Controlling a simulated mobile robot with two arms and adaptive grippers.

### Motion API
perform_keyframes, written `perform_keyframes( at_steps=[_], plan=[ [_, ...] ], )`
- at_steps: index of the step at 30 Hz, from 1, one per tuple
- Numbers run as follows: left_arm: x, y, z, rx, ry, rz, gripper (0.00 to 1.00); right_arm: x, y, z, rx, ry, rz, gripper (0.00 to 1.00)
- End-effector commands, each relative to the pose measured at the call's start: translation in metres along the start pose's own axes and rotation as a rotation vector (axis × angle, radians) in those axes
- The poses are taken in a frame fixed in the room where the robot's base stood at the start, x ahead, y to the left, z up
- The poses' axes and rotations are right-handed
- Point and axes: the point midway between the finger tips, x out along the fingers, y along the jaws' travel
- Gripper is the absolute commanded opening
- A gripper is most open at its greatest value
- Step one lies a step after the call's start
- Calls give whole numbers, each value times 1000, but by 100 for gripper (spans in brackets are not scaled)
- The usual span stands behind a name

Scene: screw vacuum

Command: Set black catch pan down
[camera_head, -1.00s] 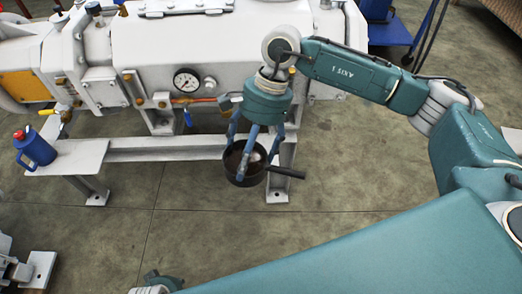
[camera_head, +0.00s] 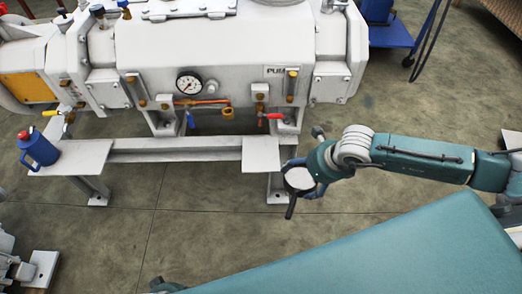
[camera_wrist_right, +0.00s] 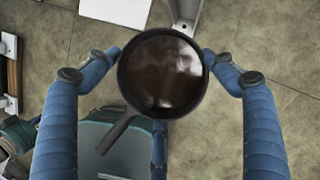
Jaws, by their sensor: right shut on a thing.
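The black catch pan (camera_wrist_right: 162,72) is held between the blue fingers of my right gripper (camera_head: 300,178). In the right wrist view the round pan shows from above, with dark, shiny contents and its handle pointing down left. In the head view the pan's handle (camera_head: 291,207) points down, and a bright glare covers its inside. The gripper reaches in from the right, just right of the white bench's right plate (camera_head: 262,154). The pan appears to be held clear of the floor; its exact height cannot be told. My left gripper's fingers are not seen.
A white machine with a gauge (camera_head: 189,82) stands behind the bench. A blue jug (camera_head: 38,148) with a red cap stands on the bench's left plate (camera_head: 90,155). The right plate is bare. Concrete floor (camera_head: 215,225) is open in front. A blue cart (camera_head: 388,33) stands at the back right.

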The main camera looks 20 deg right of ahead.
Motion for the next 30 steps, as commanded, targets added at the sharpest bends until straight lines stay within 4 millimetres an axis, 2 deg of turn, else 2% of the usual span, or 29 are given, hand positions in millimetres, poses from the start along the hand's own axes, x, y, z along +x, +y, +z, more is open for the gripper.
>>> perform_keyframes(
  at_steps=[9, 15, 23, 30],
  plan=[
    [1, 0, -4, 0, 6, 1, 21, 27, 2, 71, 3, -9, 2, 46],
    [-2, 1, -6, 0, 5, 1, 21, 43, 2, 110, 1, -5, 1, 46],
    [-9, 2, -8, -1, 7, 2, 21, 51, 2, 128, 2, -3, 2, 46],
    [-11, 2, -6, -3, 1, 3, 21, 62, 2, 154, 1, -4, 1, 46]
  ],
)
